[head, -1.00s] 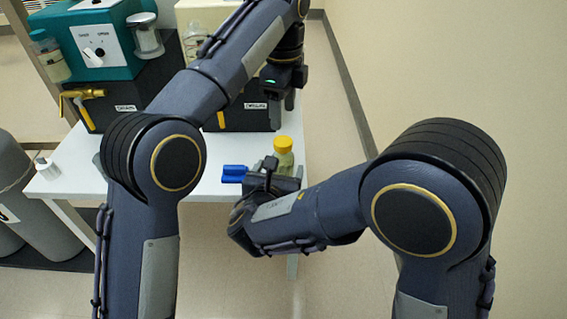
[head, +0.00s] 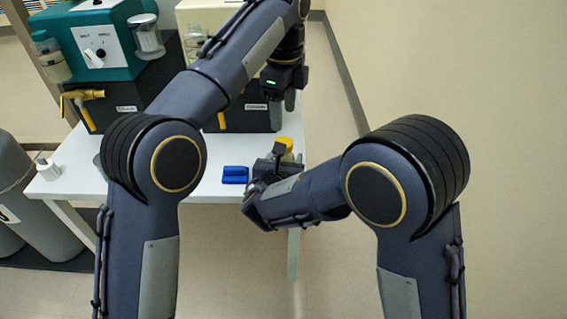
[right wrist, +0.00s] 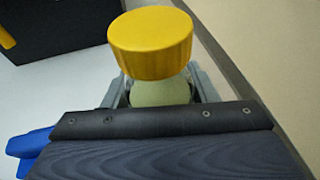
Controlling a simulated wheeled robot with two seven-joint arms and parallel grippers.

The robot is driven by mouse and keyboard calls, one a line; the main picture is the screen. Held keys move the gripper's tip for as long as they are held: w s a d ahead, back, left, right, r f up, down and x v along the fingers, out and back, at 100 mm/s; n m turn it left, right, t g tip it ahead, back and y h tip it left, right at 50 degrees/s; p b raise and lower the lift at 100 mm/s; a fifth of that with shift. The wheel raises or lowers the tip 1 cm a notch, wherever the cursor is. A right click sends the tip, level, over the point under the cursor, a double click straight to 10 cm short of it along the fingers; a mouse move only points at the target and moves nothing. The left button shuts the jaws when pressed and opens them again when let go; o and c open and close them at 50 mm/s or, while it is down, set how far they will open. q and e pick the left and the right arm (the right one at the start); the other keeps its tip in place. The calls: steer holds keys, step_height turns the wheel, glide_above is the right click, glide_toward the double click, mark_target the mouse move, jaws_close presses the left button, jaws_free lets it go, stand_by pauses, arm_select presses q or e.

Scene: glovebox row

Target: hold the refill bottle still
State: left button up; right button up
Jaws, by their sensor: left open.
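The refill bottle has a yellow cap (head: 284,142) and stands near the right edge of the white table; my right gripper hides most of its body in the head view. In the right wrist view the cap (right wrist: 150,42) is upright above a pale greenish body (right wrist: 160,92). My right gripper (right wrist: 162,90) has one grey finger on each side of that body, close to it. I cannot tell whether the fingers press on it. My left gripper (head: 283,103) is open and points down at the table's back right, before a black box front.
A teal-topped unit (head: 100,45) with a brass tap (head: 82,95) stands at the back left. A small white bottle (head: 48,170) is at the left corner. Grey cylinders (head: 30,205) stand beside the table.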

mark_target(284, 142)
jaws_close()
arm_select(q)
steer(key=m, duration=0.6)
steer(key=shift+m, duration=1.2)
steer(key=shift+f+m, duration=0.15)
steer(key=shift+m, duration=0.15)
steer(key=shift+f, duration=3.85)
